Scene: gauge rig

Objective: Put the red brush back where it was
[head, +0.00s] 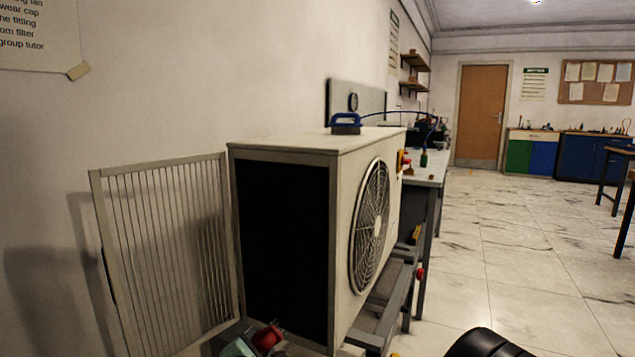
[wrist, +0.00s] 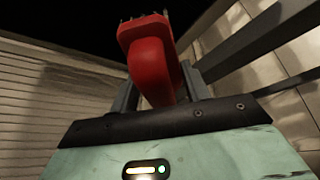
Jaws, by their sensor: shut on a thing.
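The red brush (wrist: 150,55) is between the two fingers of my gripper (wrist: 160,88), which is shut on its curved red handle. Its head points away from my palm, with short bristle tufts showing at its far edge. In the head view, the red brush (head: 267,338) shows at the bottom edge, beside the pale green body of my gripper (head: 245,346). They are low in front of the open dark side of the grey fan unit (head: 285,240). The fingertips are partly hidden in the wrist view.
A slatted panel (head: 165,260) leans against the wall left of the unit. A metal frame (head: 385,305) runs below the unit. A workbench (head: 432,172) stands behind it. The tiled floor at right (head: 520,250) is clear.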

